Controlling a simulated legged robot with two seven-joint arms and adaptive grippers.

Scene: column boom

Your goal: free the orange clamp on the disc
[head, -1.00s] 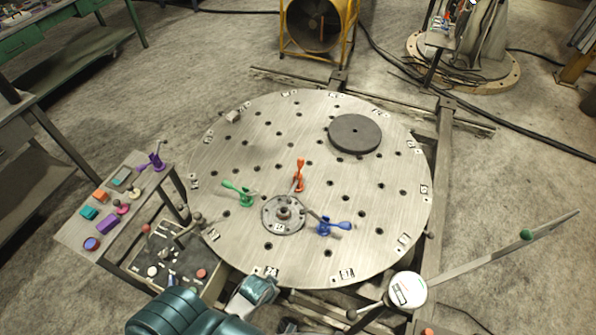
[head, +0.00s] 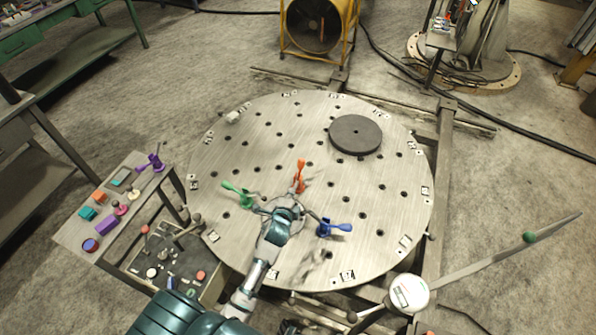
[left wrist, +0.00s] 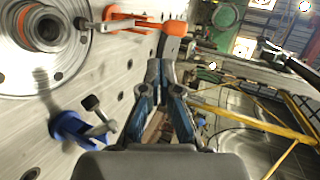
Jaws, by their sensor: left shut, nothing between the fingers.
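The orange clamp (head: 300,177) stands on the large round disc (head: 225,165), just behind the hub flange. In the left wrist view the orange clamp (left wrist: 135,20) shows at the top, its dark-tipped arm at the rim of the round metal flange (left wrist: 20,75) and its handle reaching right to a thick red-orange end. My left gripper (head: 287,212) is over the flange in the head view and hides most of it. In the left wrist view its fingers (left wrist: 162,68) are together and empty, below the handle end and apart from it in the picture. My right gripper is not in view.
A green clamp (head: 238,195) and a blue clamp (head: 328,227) flank the flange. A dark round plate (head: 355,134) lies on the disc's far side. A long lever (head: 480,256) extends at right.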

